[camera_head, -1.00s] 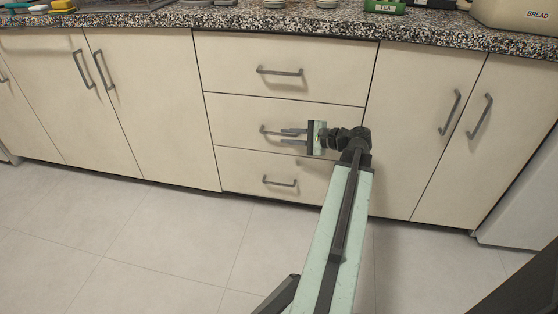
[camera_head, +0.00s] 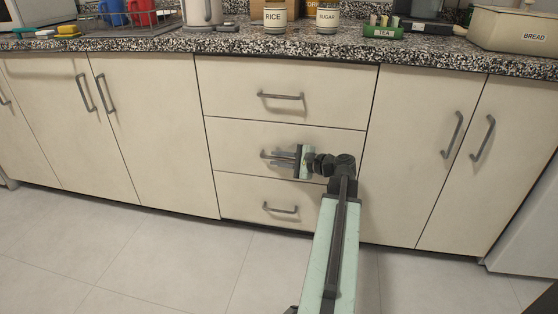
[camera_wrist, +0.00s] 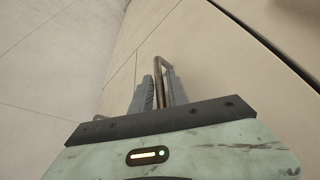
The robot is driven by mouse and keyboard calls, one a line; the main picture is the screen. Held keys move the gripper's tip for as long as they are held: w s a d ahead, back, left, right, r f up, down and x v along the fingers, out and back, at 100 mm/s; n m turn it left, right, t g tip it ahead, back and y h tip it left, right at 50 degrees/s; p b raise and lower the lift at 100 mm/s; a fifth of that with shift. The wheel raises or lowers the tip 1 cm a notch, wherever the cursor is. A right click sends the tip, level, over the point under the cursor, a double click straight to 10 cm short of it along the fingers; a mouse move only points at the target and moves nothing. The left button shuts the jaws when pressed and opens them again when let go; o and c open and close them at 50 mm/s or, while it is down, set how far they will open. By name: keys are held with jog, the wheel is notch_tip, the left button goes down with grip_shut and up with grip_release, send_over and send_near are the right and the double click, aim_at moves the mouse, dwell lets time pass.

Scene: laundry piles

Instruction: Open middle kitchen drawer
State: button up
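The middle drawer (camera_head: 230,132) is a cream front with a grey bar handle (camera_head: 266,155), between an upper and a lower drawer. It looks flush with the cabinet. My gripper (camera_head: 279,157) is at this handle, coming from the right. In the wrist view the handle (camera_wrist: 160,65) shows between the two grey fingers of my gripper (camera_wrist: 160,90), which look a little apart. I cannot tell whether they touch the handle. Part of the handle is hidden behind the fingers in the head view.
The upper drawer (camera_head: 230,85) and lower drawer (camera_head: 235,200) have similar handles. Cabinet doors (camera_head: 410,130) stand on both sides. The speckled counter (camera_head: 230,42) above holds jars, a kettle and a bread bin (camera_head: 515,30). The tiled floor (camera_head: 190,260) in front is clear.

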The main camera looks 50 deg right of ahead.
grip_shut()
dwell(1.3)
